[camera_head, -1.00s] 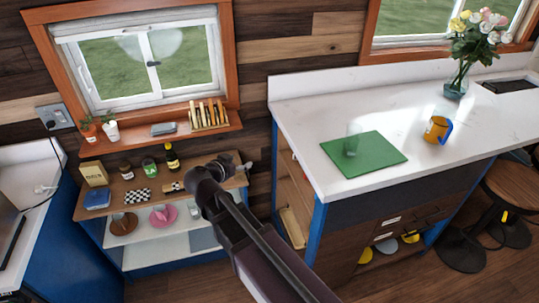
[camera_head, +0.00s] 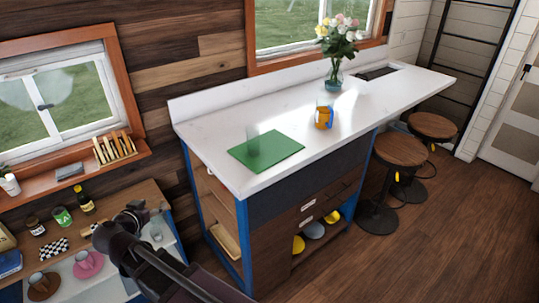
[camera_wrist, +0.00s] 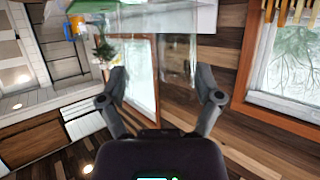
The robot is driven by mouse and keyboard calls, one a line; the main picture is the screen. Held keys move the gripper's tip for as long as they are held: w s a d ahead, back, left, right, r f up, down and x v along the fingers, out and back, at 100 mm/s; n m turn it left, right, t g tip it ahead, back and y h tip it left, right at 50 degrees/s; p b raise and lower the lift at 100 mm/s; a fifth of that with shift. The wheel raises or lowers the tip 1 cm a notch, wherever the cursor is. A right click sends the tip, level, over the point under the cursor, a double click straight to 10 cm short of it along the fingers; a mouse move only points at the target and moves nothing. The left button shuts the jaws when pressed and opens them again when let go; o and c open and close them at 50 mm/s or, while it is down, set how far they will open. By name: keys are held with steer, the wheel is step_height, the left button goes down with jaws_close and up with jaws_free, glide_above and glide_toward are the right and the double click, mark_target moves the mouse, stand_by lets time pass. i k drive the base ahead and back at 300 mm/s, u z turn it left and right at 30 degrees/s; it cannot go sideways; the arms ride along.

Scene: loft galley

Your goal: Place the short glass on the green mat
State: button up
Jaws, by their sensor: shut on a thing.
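My gripper (camera_head: 150,213) is at the lower left of the head view, in front of the wooden shelf unit. It is shut on a clear glass (camera_head: 157,233), faint in the head view; the wrist view shows clear glass (camera_wrist: 180,50) between the two fingers (camera_wrist: 160,90). I take this to be the short glass. The green mat (camera_head: 283,150) lies flat on the white counter, to the right of and above my gripper in the picture. Another clear glass (camera_head: 252,145) stands upright on the mat's left part.
A yellow mug with a blue handle (camera_head: 324,117) and a flower vase (camera_head: 334,75) stand on the white counter (camera_head: 215,115), right of the mat. Stools (camera_head: 400,150) stand at its right side. Jars and a bottle (camera_head: 84,202) are on the shelf unit.

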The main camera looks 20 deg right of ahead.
mark_target(278, 143)
steer(key=u, duration=0.25)
steer(key=k, duration=0.2)
steer(key=z, duration=2.35)
steer(key=i, duration=1.4)
